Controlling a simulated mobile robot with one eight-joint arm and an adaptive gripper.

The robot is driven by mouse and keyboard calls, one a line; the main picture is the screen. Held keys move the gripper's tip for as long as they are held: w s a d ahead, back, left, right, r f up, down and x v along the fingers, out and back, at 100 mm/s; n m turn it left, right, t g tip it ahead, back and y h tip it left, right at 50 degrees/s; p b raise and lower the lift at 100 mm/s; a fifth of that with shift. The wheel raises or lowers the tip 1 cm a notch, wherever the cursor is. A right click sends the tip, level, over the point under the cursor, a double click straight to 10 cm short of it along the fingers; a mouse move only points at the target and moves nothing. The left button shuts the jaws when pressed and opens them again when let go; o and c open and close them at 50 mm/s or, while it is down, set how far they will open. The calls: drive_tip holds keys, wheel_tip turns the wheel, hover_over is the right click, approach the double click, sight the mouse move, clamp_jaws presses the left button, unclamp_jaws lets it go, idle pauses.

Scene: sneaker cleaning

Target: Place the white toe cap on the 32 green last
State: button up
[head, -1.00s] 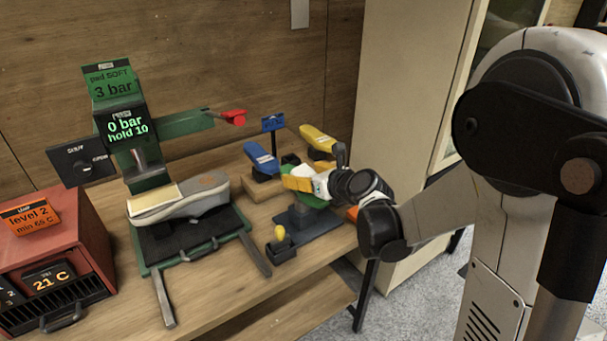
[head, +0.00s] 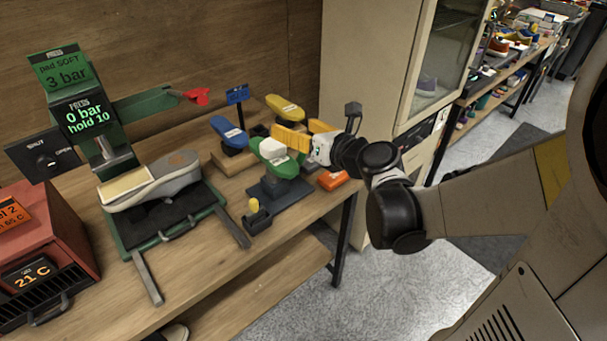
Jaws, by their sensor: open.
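The green last (head: 284,168) stands on a dark post and base on the bench, just right of the press. A white piece, which looks like the toe cap (head: 271,149), rests on top of the green last. My gripper (head: 291,133), with yellow fingers, is open just behind and right of the white piece. The fingers partly overlap the last in the view, and I cannot tell whether they touch it. Any size mark on the last is too small to read.
A blue last (head: 229,132) and a yellow last (head: 285,108) stand behind. A grey shoe (head: 165,180) lies in the green press at left, beside a red heater (head: 50,245). An orange item (head: 333,180) lies near the bench's right end. A small yellow-topped holder (head: 257,218) stands in front.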

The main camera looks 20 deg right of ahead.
drive_tip(key=s+d+r+m+t+h, duration=0.1)
drive_tip(key=s+d+r+m+h, duration=0.25)
drive_tip(key=m, duration=0.65)
drive_tip(key=d+r+m+t+h, duration=0.1)
drive_tip(key=d+r+m+h, duration=0.25)
drive_tip(key=r+m, duration=0.45)
drive_tip(key=s+a+f+m+g+y, duration=0.1)
drive_tip(key=s+a+f+m+g, duration=0.4)
drive_tip(key=s+f+m, duration=0.3)
drive_tip(key=s+a+f+m+g+y, duration=0.2)
drive_tip(key=s+a+f+m+g, duration=0.3)
drive_tip(key=s+f+m, duration=0.3)
drive_tip(key=shift+s+a+f+m, duration=0.2)
drive_tip(key=shift+s+a+m, duration=0.25)
drive_tip(key=shift+m, duration=0.65)
drive_tip(key=shift+s, duration=0.1)
